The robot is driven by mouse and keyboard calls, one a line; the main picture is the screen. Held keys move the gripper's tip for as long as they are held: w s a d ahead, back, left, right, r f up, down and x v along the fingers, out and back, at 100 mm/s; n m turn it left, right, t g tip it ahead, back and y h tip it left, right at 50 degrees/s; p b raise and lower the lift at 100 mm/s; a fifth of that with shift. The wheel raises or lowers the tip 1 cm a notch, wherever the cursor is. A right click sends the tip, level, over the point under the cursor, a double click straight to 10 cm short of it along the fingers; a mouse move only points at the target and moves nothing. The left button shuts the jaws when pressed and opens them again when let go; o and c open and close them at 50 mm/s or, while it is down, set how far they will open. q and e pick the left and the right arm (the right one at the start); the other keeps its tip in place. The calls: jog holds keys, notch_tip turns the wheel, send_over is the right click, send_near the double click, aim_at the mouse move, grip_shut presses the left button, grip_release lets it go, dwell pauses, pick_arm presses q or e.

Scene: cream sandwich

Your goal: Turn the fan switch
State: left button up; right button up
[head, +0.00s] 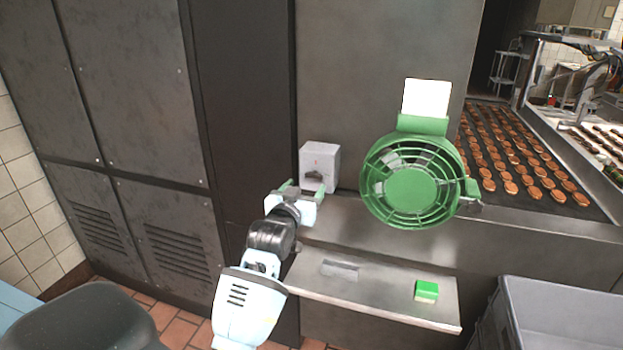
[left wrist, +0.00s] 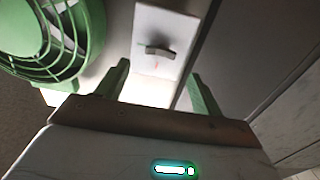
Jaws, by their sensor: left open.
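The fan switch is a light grey box (head: 321,160) with a dark curved knob on its face, set on the steel ledge left of the fan. In the left wrist view the switch box (left wrist: 171,30) shows its knob (left wrist: 158,51) ahead of the fingers. The green round fan (head: 411,181) stands to the right of the switch. My left gripper (head: 303,190) is open at the front of the switch box. In the left wrist view its two green fingers (left wrist: 157,88) are spread apart, with nothing between them. My right gripper is not in view.
A steel shelf (head: 378,294) below carries a green and cream block (head: 426,291). A grey bin (head: 560,320) stands at the lower right. A conveyor (head: 482,190) with several rows of brown cookies runs behind the fan. Dark metal cabinets (head: 130,90) fill the left.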

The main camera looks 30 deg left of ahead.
aim_at(313, 176)
pick_arm(q)
jog(key=shift+x, duration=3.1)
jog(key=c, duration=1)
